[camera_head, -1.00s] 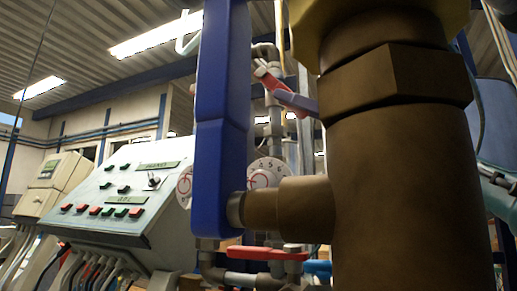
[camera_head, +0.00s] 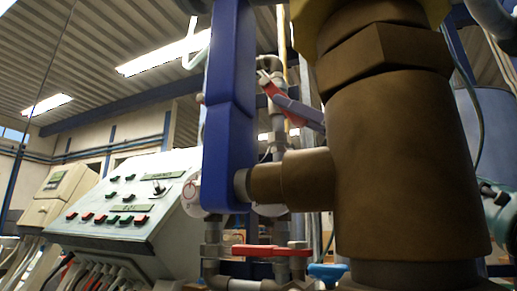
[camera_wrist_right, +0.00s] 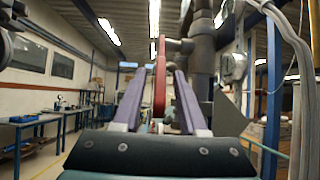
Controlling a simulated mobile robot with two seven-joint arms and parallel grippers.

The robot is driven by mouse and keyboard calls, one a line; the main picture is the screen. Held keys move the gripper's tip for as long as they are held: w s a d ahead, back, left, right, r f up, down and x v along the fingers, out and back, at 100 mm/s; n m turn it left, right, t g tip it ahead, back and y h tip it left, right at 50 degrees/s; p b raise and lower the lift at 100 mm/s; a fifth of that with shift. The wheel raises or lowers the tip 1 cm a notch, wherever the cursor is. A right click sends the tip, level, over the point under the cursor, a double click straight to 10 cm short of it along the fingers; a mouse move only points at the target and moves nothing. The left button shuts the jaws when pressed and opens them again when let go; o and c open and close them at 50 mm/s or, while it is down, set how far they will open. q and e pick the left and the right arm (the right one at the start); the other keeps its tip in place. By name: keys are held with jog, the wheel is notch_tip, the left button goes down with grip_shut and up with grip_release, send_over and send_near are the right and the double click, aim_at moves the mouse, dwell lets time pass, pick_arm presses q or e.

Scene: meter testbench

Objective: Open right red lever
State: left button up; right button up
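A red lever (camera_head: 271,91) on the pipework behind the blue column slants down to the right in the head view. My right gripper (camera_head: 283,102) shows there as a grey-purple finger beside the lever, partly hidden by the large brown pipe. In the right wrist view the red lever (camera_wrist_right: 160,80) stands upright between the two fingers of my right gripper (camera_wrist_right: 160,76). The fingers are apart, with a gap on each side of the lever. A second red lever (camera_head: 272,250) lies level lower down. My left gripper is not in view.
A thick brown pipe (camera_head: 400,170) and a blue column (camera_head: 229,120) stand close in front in the head view. A control panel (camera_head: 125,205) with several buttons is at left. A blue handle (camera_head: 327,271) is low, beside the brown pipe.

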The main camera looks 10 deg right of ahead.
jog(key=shift+s+d+f, duration=0.1)
jog(key=shift+d+f, duration=0.1)
jog(key=shift+f, duration=0.1)
jog(key=b+v, duration=0.3)
jog(key=v, duration=0.6)
jog(key=shift+s, duration=0.15)
jog(key=shift+d, duration=0.1)
